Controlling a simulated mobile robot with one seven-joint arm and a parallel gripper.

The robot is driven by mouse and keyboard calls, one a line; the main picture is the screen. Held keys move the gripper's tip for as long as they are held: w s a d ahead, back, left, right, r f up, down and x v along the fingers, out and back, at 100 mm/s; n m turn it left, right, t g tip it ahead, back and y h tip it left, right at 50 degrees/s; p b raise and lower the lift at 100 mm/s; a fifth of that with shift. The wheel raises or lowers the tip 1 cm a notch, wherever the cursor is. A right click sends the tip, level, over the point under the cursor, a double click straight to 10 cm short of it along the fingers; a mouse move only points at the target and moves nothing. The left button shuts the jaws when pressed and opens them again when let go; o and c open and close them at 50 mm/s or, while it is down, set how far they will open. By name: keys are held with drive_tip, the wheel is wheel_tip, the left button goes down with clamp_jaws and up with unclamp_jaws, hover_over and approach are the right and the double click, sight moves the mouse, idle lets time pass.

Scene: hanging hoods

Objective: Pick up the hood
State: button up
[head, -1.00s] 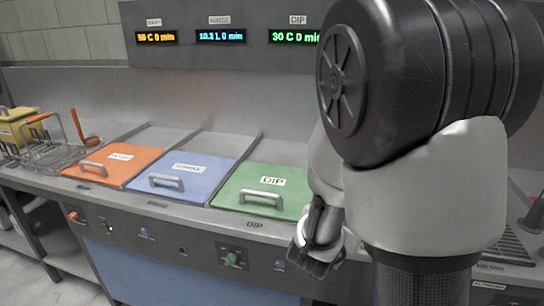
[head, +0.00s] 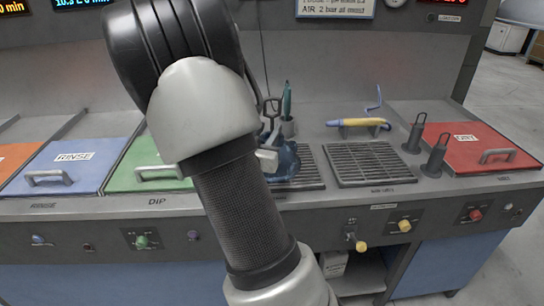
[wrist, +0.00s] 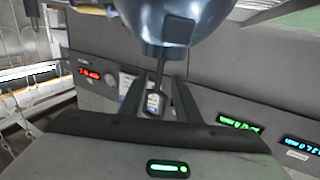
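In the wrist view, a shiny blue-grey rounded form, which looks like the hood (wrist: 172,18), fills the top middle. A thin dark stem runs from it down between the two fingers of my gripper (wrist: 159,90). The fingers stand apart, with a gap showing on both sides of the stem; whether they touch it is unclear. In the head view, a dark blue shape, likely the same hood (head: 287,165), shows just right of my arm, over the left metal grate. My arm hides part of it, and my fingers cannot be made out there.
Right of the hood lie a second grate (head: 372,165), a yellow-and-blue tool (head: 358,122), two dark upright holders (head: 434,157) and a red lid (head: 478,148). Green (head: 140,168) and blue (head: 70,165) lids lie left.

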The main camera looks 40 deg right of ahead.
drive_tip(key=x, duration=0.7)
drive_tip(key=shift+d+b, duration=0.2)
drive_tip(key=shift+b, duration=0.2)
drive_tip(key=shift+c, duration=0.5)
clamp_jaws()
idle(0.5)
